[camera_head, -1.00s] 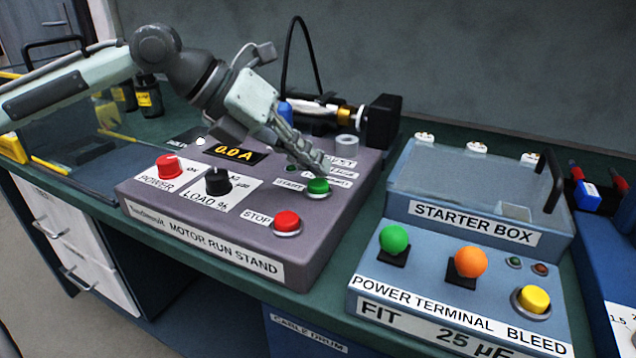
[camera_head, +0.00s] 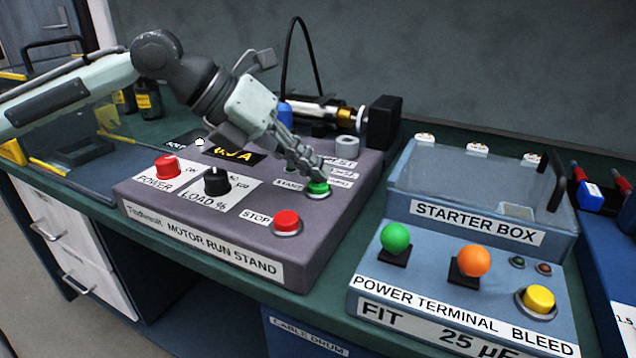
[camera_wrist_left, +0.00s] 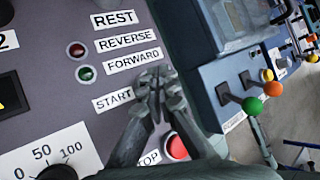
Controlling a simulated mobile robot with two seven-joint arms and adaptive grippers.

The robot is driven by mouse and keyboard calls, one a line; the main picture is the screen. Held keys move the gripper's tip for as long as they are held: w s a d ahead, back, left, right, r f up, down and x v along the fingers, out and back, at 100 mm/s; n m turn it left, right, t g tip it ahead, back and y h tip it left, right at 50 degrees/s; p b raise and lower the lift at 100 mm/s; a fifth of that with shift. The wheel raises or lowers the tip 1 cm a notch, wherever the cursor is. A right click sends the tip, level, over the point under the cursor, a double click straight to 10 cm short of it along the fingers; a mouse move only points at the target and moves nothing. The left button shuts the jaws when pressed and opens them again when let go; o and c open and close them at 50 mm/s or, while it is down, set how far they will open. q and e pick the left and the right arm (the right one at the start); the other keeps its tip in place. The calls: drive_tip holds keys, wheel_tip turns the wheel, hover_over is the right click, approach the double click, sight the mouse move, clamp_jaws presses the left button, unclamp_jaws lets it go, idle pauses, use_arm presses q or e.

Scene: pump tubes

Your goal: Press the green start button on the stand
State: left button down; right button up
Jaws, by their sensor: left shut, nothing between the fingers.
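The motor run stand (camera_head: 215,232) is a grey-purple console on the green bench. Its green start button (camera_head: 318,190) sits behind and to the right of the red stop button (camera_head: 287,222). My left gripper (camera_head: 316,180) is shut and empty, fingers pointing down at the green button. The fingertips are at the button's top, covering part of it; I cannot tell whether they touch or press it. In the left wrist view the shut fingers (camera_wrist_left: 155,84) lie beside the START label (camera_wrist_left: 113,99) and hide the green button. My right gripper is not in view.
On the stand are a red power button (camera_head: 168,166) and a black load knob (camera_head: 217,182). The starter box (camera_head: 462,305), with green, orange and yellow controls, stands to the right across a narrow gap. A motor assembly (camera_head: 350,115) is behind the stand.

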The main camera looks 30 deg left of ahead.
sight(312, 184)
use_arm(q)
drive_tip(key=shift+f+b, duration=0.35)
drive_tip(key=shift+f, duration=0.1)
drive_tip(key=shift+r, duration=0.1)
idle(0.4)
drive_tip(key=shift+r+p, duration=1)
drive_tip(key=shift+p, duration=0.05)
wheel_tip(312, 184, up, 5)
drive_tip(key=p, duration=0.4)
drive_tip(key=shift+p, duration=0.35)
drive_tip(key=shift+s, duration=0.1)
